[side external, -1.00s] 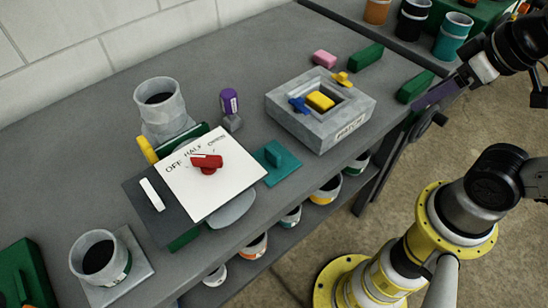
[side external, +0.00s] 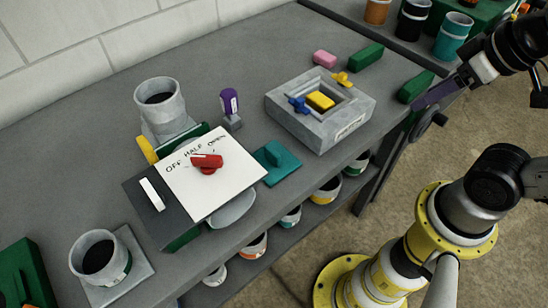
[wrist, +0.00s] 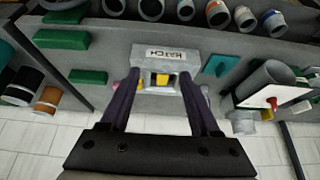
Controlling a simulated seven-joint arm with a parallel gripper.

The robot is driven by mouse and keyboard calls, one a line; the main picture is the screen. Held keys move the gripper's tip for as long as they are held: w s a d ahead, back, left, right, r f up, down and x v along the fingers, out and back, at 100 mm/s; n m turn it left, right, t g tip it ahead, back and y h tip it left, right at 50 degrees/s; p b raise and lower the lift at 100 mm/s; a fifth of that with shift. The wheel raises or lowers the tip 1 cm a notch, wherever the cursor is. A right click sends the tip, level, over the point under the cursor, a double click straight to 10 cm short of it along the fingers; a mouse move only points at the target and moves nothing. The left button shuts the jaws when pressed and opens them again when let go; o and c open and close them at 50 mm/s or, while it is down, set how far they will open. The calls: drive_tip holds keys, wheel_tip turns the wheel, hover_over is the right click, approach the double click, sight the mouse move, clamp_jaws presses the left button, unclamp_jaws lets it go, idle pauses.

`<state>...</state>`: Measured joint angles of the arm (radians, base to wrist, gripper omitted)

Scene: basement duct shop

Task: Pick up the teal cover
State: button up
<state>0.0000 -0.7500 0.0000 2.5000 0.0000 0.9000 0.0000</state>
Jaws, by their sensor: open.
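The teal cover (side external: 277,163) is a flat square plate with a raised grip on top. It lies on the grey bench, just right of the white dial board, near the front edge. It also shows in the wrist view (wrist: 216,65), right of my fingers. My gripper (side external: 434,96) is at the right in the side external view, well apart from the cover. In the wrist view my gripper's two dark purple fingers (wrist: 160,78) are spread, with nothing held between them; the hatch block shows beyond them.
A grey hatch block (side external: 351,133) with a yellow piece in its opening stands right of the cover. The white board (side external: 225,188) with a red knob (side external: 207,162) is close at its left. Green blocks (side external: 366,57) lie farther right. Several cans sit on the shelf below.

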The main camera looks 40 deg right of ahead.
drive_tip(key=o, duration=0.4)
drive_tip(key=w+a+r+n+y, duration=0.1)
drive_tip(key=w+a+r+n, duration=0.2)
drive_tip(key=w+r+n, duration=0.45)
drive_tip(key=n+g, duration=0.6)
drive_tip(key=n, duration=0.5)
hover_over(273, 151)
drive_tip(key=d, duration=0.1)
drive_tip(key=shift+m+y, duration=0.25)
drive_tip(key=shift+y, duration=0.05)
wheel_tip(273, 151, down, 18)
drive_tip(key=shift+w+f, duration=0.1)
drive_tip(key=shift+a+f, duration=0.2)
drive_tip(key=shift+f, duration=0.85)
drive_tip(key=shift+a+f, duration=0.15)
drive_tip(key=shift+f, duration=0.95)
drive_tip(key=shift+a+f, duration=0.2)
drive_tip(key=shift+f, duration=0.85)
